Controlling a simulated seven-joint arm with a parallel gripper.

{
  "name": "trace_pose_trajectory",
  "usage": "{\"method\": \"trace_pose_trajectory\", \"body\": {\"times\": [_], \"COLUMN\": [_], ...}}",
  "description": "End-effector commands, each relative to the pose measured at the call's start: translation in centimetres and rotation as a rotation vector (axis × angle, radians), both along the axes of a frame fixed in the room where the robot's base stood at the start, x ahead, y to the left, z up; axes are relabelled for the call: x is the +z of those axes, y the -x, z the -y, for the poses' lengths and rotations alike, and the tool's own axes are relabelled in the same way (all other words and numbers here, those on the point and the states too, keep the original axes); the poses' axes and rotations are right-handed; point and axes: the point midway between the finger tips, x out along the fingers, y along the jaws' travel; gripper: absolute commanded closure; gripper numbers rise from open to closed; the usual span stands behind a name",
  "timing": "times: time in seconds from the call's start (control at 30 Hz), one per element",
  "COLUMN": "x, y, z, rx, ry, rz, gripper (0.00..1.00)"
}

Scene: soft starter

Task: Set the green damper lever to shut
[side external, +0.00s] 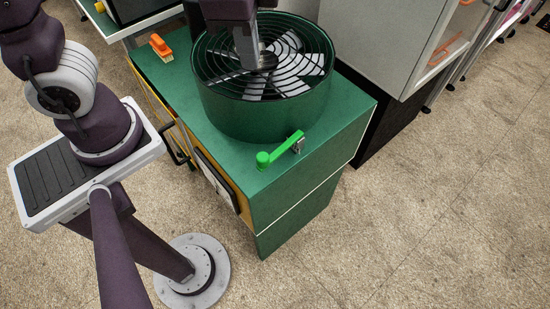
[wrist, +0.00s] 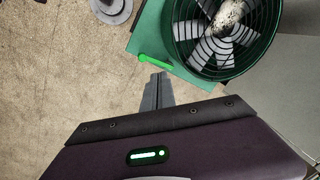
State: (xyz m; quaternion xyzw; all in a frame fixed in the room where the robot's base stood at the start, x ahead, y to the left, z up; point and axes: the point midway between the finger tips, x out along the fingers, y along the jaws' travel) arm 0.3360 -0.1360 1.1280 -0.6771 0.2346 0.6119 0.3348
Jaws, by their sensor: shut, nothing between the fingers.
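The green damper lever (side external: 281,150) sits on the green cabinet top, near its front edge, beside the round fan housing. Its rounded knob end points to the left and its other end is at a small metal pivot (side external: 299,146). The lever also shows in the wrist view (wrist: 154,61), just beyond my fingertips in the picture. No open or shut marks can be read. My gripper (side external: 264,66) is shut and empty, over the fan grille in the side view and apart from the lever. Its closed fingers also show in the wrist view (wrist: 158,77).
The green fan housing (side external: 255,117) stands tall behind the lever. An orange-handled part (side external: 160,46) is at the far left corner of the cabinet top (side external: 345,103). A grey cabinet (side external: 365,40) stands behind on the right. The cabinet top around the lever is clear.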

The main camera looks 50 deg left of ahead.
Motion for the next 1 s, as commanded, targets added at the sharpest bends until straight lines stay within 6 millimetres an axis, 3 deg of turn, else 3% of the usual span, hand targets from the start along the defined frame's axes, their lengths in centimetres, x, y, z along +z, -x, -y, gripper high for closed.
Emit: {"method": "trace_pose_trajectory", "body": {"times": [0.03,0.1,0.2,0.33,0.53,0.93,1.0], "x": [-2.2,-5.2,-9.4,-12.9,-15.0,-23.0,-23.1], "y": [-0.7,-1.0,-0.4,0.7,1.1,0.9,0.8], "z": [2.9,6.4,10.4,13.0,13.0,9.8,8.6], "rx": [-0.149,-0.343,-0.561,-0.717,-0.753,-0.749,-0.747], "ry": [-0.063,-0.144,-0.237,-0.309,-0.327,-0.326,-0.326], "rz": [-0.068,-0.143,-0.225,-0.282,-0.299,-0.301,-0.298], "gripper": [1.0,1.0,1.0,1.0,1.0,1.0,1.0]}}
